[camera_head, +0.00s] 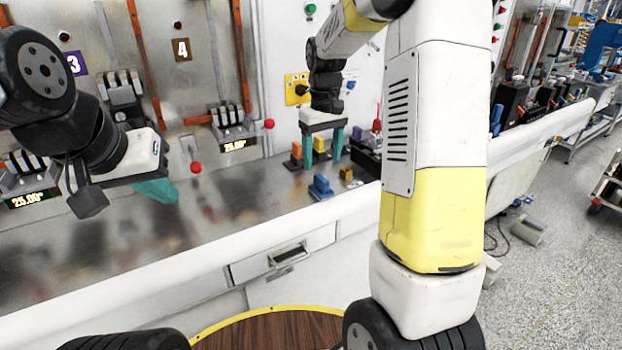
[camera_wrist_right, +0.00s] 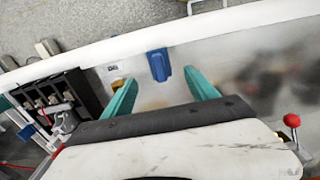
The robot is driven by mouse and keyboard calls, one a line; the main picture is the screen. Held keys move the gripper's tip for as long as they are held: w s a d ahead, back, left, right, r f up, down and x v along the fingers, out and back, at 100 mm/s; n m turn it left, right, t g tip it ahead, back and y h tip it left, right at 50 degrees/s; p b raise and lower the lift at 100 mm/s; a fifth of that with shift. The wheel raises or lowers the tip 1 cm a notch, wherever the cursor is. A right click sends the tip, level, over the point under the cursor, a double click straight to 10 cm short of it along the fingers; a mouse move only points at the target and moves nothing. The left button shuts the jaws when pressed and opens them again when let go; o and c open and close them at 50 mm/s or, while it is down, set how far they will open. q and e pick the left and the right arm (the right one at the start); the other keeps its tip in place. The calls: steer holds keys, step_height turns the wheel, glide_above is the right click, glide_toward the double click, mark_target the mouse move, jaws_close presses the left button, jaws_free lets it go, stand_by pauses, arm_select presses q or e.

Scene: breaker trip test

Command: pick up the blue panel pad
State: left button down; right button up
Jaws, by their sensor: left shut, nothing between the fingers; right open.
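The blue panel pad (camera_head: 321,188) sits on the metal counter near its front edge, just in front of my right gripper in the head view. My right gripper (camera_head: 322,164) points down with its teal fingers apart and nothing between them. In the right wrist view, the blue pad (camera_wrist_right: 158,65) shows beyond the open fingertips (camera_wrist_right: 164,80), roughly centred between them and not gripped. My left gripper (camera_head: 170,194) is shut and empty above the counter at the left.
A small yellow block (camera_head: 346,173) sits right of the pad. An orange block (camera_head: 296,153) and a yellow block (camera_head: 319,144) stand close to my right fingers. Red-knobbed levers (camera_head: 196,168) stick out from the panel. The counter (camera_head: 250,205) left of the pad is clear.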

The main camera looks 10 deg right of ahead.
mark_target(321, 177)
steer(key=shift+w+f, duration=0.25)
steer(key=shift+f, duration=0.55)
step_height(321, 177, down, 7)
steer(key=shift+r, duration=0.1)
jaws_close()
steer(key=shift+r, duration=0.6)
steer(key=shift+s+a+r, duration=0.1)
steer(key=shift+s+r, duration=0.2)
steer(key=shift+r, duration=0.35)
steer(key=shift+s+a+r, duration=0.1)
steer(key=shift+s+r, duration=0.15)
steer(key=shift+r, duration=0.35)
steer(key=s+a+r, duration=0.1)
steer(key=s+a, duration=0.3)
steer(key=s, duration=1)
steer(key=shift+s+r, duration=0.15)
steer(key=shift+s, duration=0.05)
